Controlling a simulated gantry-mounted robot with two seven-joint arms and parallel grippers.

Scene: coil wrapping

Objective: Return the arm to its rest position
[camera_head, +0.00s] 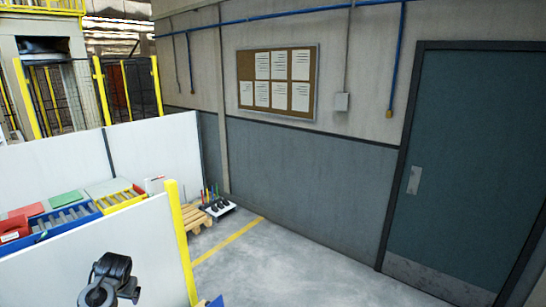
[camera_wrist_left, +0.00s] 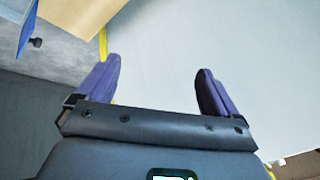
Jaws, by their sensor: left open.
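My left gripper (camera_head: 108,282) shows as a dark shape at the bottom left of the head view, in front of a low white panel. In the left wrist view my left gripper (camera_wrist_left: 159,70) is open, its two purple-padded fingers wide apart with nothing between them. My right gripper is in neither view. No coil shows in the views.
White panels (camera_head: 60,262) with a yellow post (camera_head: 181,240) stand at the left. Behind them are blue and yellow roller trays (camera_head: 70,217). A wooden pallet (camera_head: 195,217) stands by the wall. The floor (camera_head: 290,275) toward the grey-blue door (camera_head: 475,160) is clear.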

